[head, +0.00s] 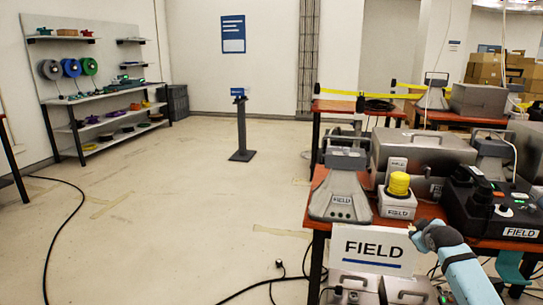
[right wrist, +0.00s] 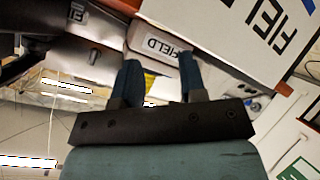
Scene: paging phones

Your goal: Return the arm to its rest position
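My right arm comes in from the lower right in the head view, light blue with a dark gripper (head: 418,232). The gripper is in front of the table's front edge, just right of the white FIELD sign. In the right wrist view the two fingers of this gripper (right wrist: 160,78) stand apart with nothing seen held between them. Beyond the fingers are a FIELD-labelled box (right wrist: 150,45) and, at the top right, the FIELD sign (right wrist: 265,30). My left gripper is in neither view.
The red-topped table (head: 318,215) holds a grey desk unit (head: 341,195), a white box with a yellow dome (head: 398,185), a grey case (head: 425,150) and a black console (head: 485,205). The FIELD sign (head: 372,248) stands at its front. Cables lie on the floor; open floor is left.

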